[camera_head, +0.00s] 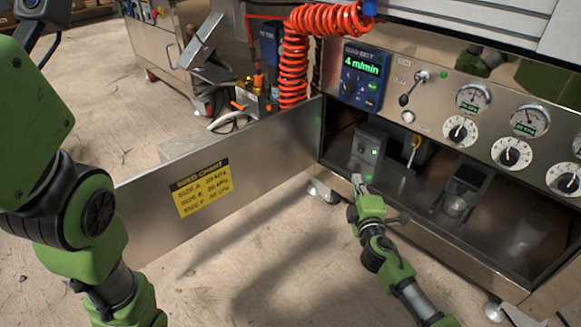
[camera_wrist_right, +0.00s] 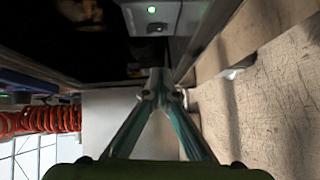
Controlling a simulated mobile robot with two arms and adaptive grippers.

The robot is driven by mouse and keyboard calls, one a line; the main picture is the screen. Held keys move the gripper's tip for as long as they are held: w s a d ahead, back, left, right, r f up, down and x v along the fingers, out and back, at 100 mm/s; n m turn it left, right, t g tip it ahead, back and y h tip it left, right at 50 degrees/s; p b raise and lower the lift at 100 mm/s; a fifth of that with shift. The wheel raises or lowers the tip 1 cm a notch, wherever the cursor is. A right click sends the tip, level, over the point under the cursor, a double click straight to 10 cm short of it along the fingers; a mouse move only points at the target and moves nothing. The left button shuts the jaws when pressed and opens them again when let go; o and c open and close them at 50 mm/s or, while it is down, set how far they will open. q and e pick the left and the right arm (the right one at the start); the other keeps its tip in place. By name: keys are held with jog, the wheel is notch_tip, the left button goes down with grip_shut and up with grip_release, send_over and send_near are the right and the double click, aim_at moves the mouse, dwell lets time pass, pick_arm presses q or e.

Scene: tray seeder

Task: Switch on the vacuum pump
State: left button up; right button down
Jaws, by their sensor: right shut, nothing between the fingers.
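I cannot read the switch's position. My right gripper (camera_head: 357,181) is shut and empty, just in front of and below the box. In the right wrist view its fingers (camera_wrist_right: 159,80) meet a little below the switch, apart from it as far as I can tell. Of my left arm only links show at the left.
An open steel door (camera_head: 140,213) with a yellow seed chart stands left of the bay. Dials and gauges (camera_head: 472,97) line the panel above. A red coiled hose (camera_head: 293,70) hangs behind.

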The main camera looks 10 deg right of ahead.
jog(key=s+a+r+y+p, duration=0.4)
jog(key=s+a+r+y, duration=0.1)
jog(key=a+r, duration=0.4)
jog(key=s+a+r+t+y+p, duration=0.1)
jog(key=s+a+r+y+p, duration=0.3)
jog(key=a+r, duration=0.6)
jog(key=shift+s+r+y, duration=0.55)
jog(key=shift+s+y, duration=0.7)
jog(key=shift+y, duration=0.05)
jog(key=shift+a, duration=0.1)
